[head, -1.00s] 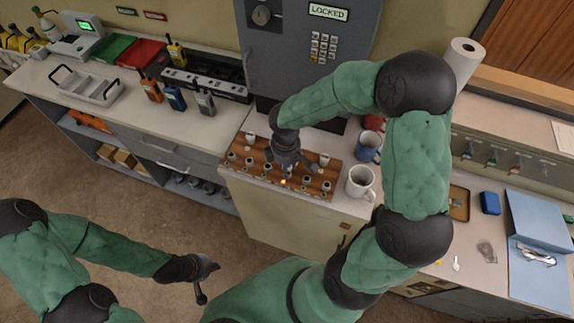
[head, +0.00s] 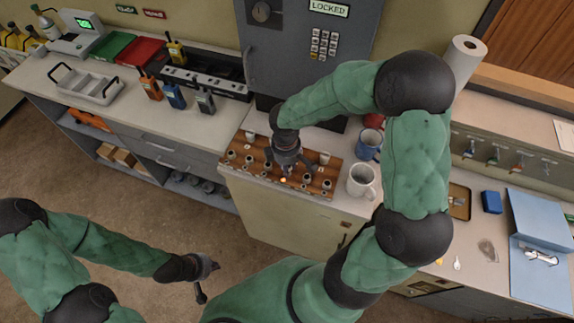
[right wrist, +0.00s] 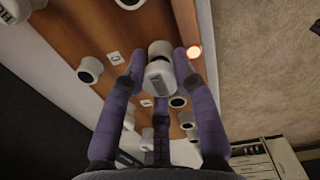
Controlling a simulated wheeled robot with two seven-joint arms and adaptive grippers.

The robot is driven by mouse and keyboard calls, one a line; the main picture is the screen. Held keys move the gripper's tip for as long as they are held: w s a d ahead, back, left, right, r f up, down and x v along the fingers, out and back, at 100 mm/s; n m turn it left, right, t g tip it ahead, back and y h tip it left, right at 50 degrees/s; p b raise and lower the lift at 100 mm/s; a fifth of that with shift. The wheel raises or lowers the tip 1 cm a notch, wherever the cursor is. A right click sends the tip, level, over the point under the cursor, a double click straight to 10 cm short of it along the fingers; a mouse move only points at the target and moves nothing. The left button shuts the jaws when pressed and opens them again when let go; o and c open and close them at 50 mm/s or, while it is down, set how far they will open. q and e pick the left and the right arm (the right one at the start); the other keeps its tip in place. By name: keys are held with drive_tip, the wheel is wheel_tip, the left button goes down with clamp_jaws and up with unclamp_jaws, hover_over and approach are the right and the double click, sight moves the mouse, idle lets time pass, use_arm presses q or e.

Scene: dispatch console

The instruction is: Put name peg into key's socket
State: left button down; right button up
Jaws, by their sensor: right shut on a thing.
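The wooden peg board (head: 318,174) lies on the cabinet top, with rows of white-rimmed sockets and some pale pegs. My right gripper (head: 289,170) is over its middle, pointing down. The lettering is too small to read. I cannot tell whether the peg's lower end touches a socket. Small square labels (right wrist: 115,58) mark the board; which one is the key's is unclear. My left gripper (head: 207,283) hangs over the floor, away from the board.
A white mug (head: 361,182) and a blue mug (head: 368,145) stand just right of the board. The grey locked cabinet (head: 300,60) rises behind it. Radios (head: 205,102) and a grey tray (head: 86,88) are on the left counter. A small light (right wrist: 193,52) glows on the board.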

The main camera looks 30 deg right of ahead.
use_arm(q)
drive_tip(key=shift+s+f+b, duration=0.15)
drive_tip(key=shift+f+b, duration=0.1)
drive_tip(key=shift+b, duration=0.05)
use_arm(e)
drive_tip(key=shift+s+a+f, duration=0.1)
drive_tip(key=shift+s+f, duration=0.1)
drive_tip(key=shift+f, duration=0.15)
